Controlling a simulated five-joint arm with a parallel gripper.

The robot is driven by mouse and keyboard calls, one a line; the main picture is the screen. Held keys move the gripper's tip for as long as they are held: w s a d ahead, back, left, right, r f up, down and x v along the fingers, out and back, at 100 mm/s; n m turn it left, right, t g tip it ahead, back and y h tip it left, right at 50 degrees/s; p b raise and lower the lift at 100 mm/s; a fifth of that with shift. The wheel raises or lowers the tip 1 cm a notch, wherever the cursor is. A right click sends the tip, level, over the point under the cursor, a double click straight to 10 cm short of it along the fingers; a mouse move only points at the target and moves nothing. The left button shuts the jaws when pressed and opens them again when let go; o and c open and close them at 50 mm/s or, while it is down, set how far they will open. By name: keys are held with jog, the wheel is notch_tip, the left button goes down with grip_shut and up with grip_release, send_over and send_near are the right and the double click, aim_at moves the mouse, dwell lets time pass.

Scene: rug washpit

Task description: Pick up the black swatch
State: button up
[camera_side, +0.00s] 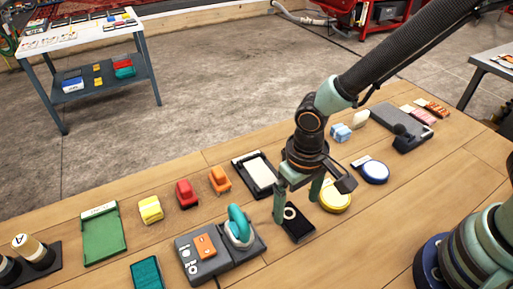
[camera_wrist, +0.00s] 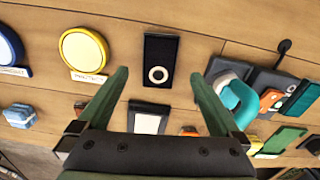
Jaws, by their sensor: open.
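The black swatch (camera_side: 299,236), a flat black rectangle with a white ring on it, lies on the wooden table below my gripper (camera_side: 297,210). In the wrist view the swatch (camera_wrist: 161,45) lies just beyond the fingertips, about midway between them sideways. My gripper (camera_wrist: 158,73) is open and empty, with its two green fingers spread wide. In the side view a finger hides part of the area around the swatch.
A yellow round pad (camera_side: 334,199) lies close to the right of the swatch. A grey tray with a teal-handled tool (camera_side: 239,226) stands close to its left. A black-framed white pad (camera_side: 261,174) lies behind. Red (camera_side: 186,193) and orange (camera_side: 220,179) blocks sit farther left.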

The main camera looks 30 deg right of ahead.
aim_at(293, 218)
jog(key=shift+w+f, duration=0.15)
jog(key=shift+f, duration=2.3)
jog(key=c, duration=1.4)
jog(key=shift+r, duration=0.15)
